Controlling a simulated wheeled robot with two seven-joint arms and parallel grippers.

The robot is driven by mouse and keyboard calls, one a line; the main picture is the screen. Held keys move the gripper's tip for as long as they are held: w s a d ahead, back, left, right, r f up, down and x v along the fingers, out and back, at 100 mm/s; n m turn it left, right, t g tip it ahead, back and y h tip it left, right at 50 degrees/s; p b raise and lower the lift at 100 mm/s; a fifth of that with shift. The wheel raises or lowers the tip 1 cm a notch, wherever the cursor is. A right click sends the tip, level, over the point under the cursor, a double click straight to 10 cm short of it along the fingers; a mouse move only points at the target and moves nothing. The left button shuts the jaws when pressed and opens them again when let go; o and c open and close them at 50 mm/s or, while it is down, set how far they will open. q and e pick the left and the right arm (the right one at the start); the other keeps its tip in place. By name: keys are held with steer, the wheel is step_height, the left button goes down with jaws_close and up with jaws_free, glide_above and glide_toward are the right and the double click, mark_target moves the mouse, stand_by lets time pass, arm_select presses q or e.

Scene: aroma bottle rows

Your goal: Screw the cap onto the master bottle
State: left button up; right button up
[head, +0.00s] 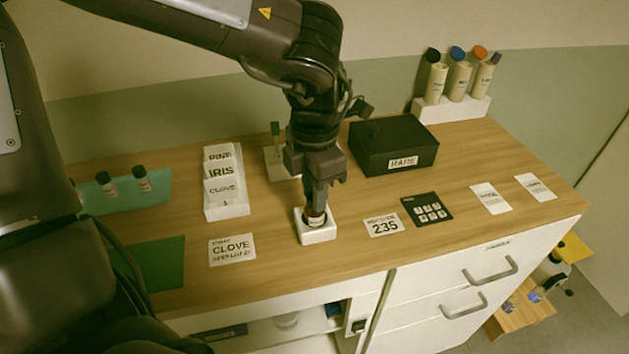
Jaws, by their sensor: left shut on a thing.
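The master bottle (315,221) stands in a white square holder (319,236) near the front middle of the counter. Only a small part of the bottle shows under my fingers, with a pale label band and a dark body. My left gripper (317,203) points straight down over the holder and is shut on the cap at the bottle's top. The fingers hide the cap, so I cannot tell how far it sits on the neck. My right gripper does not show.
A black box marked RARE (393,146) stands behind on the right. A card rack (226,209) and CLOVE card (232,250) lie left. A 235 card (383,226) and black keypad (427,209) lie right. Small bottles stand on a green tray (155,190). Capped tubes stand in a back rack (451,110).

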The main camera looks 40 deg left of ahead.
arm_select(q)
steer(key=m+p, duration=0.1)
steer(key=m, duration=0.6)
steer(key=shift+m, duration=0.3)
steer(key=o, duration=0.9)
